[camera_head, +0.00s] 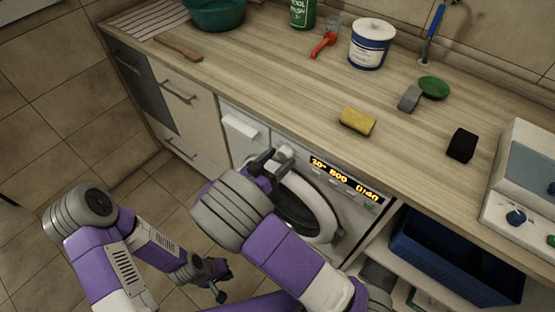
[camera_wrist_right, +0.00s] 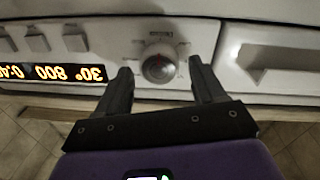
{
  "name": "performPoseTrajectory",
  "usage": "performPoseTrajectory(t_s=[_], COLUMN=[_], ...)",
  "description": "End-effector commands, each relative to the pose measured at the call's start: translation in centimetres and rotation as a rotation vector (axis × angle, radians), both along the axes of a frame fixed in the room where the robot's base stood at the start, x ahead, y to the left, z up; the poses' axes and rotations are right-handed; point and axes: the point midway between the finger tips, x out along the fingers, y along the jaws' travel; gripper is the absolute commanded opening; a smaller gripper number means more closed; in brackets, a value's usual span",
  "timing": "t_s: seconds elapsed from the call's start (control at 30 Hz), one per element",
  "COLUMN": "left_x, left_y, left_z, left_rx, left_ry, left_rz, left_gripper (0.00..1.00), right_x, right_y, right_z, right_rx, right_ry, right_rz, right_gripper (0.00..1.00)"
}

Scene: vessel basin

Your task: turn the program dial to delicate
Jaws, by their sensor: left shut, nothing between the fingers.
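The washing machine's program dial (camera_wrist_right: 159,66) is a round silver knob with a small red mark, on the white front panel. It also shows in the head view (camera_head: 285,153). My right gripper (camera_wrist_right: 160,75) is open, with one finger to each side of the dial and a gap visible on both sides. In the head view the right gripper (camera_head: 272,161) is at the dial. The display (camera_head: 345,180) shows 30°, 800 and 0:40 in lit digits. The labels round the dial are too small to read. My left gripper (camera_head: 220,282) is shut and empty, low over the floor.
The detergent drawer (camera_wrist_right: 275,60) is beside the dial. The round door (camera_head: 305,212) is below, partly hidden by my right arm. The countertop (camera_head: 250,75) above holds a yellow sponge (camera_head: 357,121). A blue bin (camera_head: 455,262) sits under the counter at right.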

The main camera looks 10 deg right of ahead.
Motion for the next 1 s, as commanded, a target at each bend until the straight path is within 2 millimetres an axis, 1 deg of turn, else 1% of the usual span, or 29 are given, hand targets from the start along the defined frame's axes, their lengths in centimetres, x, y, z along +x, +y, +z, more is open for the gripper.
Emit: performPoseTrajectory(t_s=[0.27,0.37,0.73,0.87,1.0], left_x=[0.0,0.0,0.0,0.0,0.0], left_y=[0.0,0.0,0.0,0.0,0.0], left_z=[0.0,0.1,1.2,1.4,1.4], left_rx=[0.000,0.000,0.000,0.000,0.000], left_ry=[0.000,0.000,0.000,0.000,0.000], left_rz=[0.000,0.000,0.000,0.000,0.000], left_gripper=[0.00,0.00,0.00,0.00,0.00], right_x=[0.0,-0.2,-3.4,-4.1,-4.3], right_y=[0.0,0.4,5.2,6.1,6.3], right_z=[0.0,0.0,0.1,0.0,0.0], right_rx=[-0.001,0.000,0.000,-0.001,0.000], right_ry=[0.001,0.001,0.000,0.000,0.000], right_rz=[-0.001,0.001,0.003,0.001,0.000], right_gripper=[0.73,0.73,0.73,0.73,0.73])
